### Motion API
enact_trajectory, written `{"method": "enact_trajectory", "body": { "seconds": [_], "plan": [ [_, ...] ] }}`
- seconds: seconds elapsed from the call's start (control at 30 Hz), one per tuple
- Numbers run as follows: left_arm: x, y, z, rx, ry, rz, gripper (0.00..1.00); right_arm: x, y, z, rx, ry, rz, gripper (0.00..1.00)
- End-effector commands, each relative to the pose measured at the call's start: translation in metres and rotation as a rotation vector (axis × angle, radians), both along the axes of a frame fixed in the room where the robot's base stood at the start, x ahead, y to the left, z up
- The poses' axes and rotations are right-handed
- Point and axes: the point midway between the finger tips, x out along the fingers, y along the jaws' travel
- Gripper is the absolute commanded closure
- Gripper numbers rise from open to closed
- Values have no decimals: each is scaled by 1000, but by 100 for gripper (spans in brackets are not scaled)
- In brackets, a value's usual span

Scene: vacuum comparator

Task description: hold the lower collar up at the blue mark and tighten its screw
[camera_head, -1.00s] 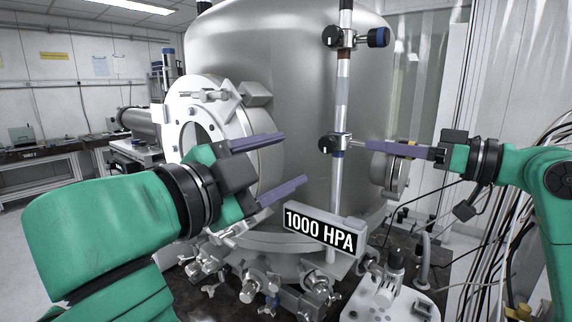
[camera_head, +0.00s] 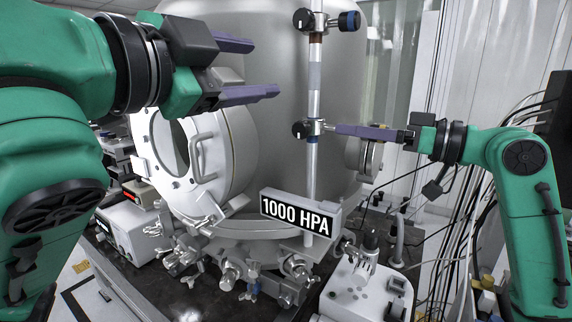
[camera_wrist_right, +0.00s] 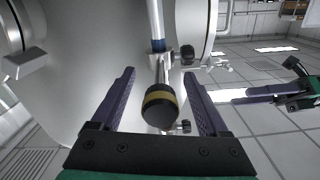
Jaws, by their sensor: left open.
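The lower collar (camera_head: 314,127) sits on the upright metal post (camera_head: 312,180), with its black screw knob (camera_head: 299,129) facing left. A blue mark (camera_head: 312,139) shows on the post just under the collar. My right gripper (camera_head: 335,129) is level with the collar. In the right wrist view, its purple fingers (camera_wrist_right: 160,90) stand apart on both sides of a black knob with a gold band (camera_wrist_right: 160,105), with gaps visible. The blue mark (camera_wrist_right: 158,45) also shows there. My left gripper (camera_head: 266,67) is open and empty, up and left of the collar, clear of the post.
The upper collar (camera_head: 317,20) is higher on the post. The steel chamber (camera_head: 270,110) stands behind, its round flange (camera_head: 200,160) at left. A "1000 HPA" sign (camera_head: 298,214) is below the collar. A white pump (camera_head: 365,285) stands at lower right.

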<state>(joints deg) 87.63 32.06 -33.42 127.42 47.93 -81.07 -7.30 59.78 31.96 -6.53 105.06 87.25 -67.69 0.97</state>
Motion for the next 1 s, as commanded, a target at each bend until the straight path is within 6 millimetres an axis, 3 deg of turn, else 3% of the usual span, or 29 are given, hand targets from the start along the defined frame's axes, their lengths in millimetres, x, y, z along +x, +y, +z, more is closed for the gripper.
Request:
{"method": "enact_trajectory", "body": {
  "seconds": [0.27, 0.8, 1.0],
  "plan": [
    [0, 0, -1, 0, 0, 0, 31, -1, -1, -1, -1, 1, 0, 23],
    [0, 0, -24, 0, -1, 1, 31, -34, -55, -2, -1, 1, -2, 23],
    [0, 0, -24, 0, -1, 1, 31, -38, -59, 0, -1, 0, 1, 23]
  ]
}}
